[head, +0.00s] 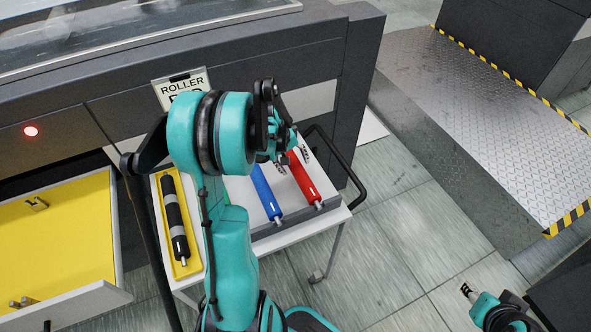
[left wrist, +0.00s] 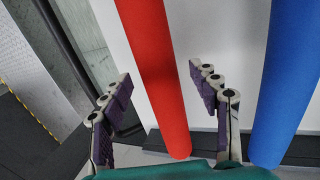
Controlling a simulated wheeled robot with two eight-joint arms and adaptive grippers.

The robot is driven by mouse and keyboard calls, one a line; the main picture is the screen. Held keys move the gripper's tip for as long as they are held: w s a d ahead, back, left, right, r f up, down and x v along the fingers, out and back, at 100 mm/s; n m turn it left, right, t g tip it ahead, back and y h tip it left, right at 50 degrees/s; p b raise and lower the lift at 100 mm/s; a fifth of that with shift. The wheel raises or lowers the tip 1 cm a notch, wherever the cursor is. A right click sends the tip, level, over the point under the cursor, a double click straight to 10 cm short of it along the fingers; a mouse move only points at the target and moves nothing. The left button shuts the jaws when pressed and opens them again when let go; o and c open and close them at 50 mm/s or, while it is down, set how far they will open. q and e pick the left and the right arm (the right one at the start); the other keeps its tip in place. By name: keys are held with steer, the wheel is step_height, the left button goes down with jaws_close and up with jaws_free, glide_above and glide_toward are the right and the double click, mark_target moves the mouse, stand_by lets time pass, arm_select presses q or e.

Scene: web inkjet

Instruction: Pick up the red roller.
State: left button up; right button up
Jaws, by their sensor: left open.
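The red roller (head: 305,180) lies on the white top of a cart, to the right of the blue roller (head: 265,192). My left gripper (head: 285,152) is over the far part of the red roller and hides it. In the left wrist view, the open, empty fingers (left wrist: 158,88) stand on either side of the red roller (left wrist: 152,60). I cannot tell how far above it they are. The blue roller (left wrist: 292,80) lies outside the fingers, to the right. My right gripper (head: 468,292) is low at the right, away from the cart; its opening is unclear.
A yellow tray (head: 194,262) with a black and grey roller (head: 174,215) is at the cart's left. A black handle (head: 345,165) curves along its right end. A yellow drawer (head: 70,235) stands open at left. The floor (head: 385,240) right of the cart is clear.

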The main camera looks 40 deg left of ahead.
arm_select(q)
steer(key=shift+f, duration=0.15)
jaws_close()
steer(key=shift+w, duration=0.1)
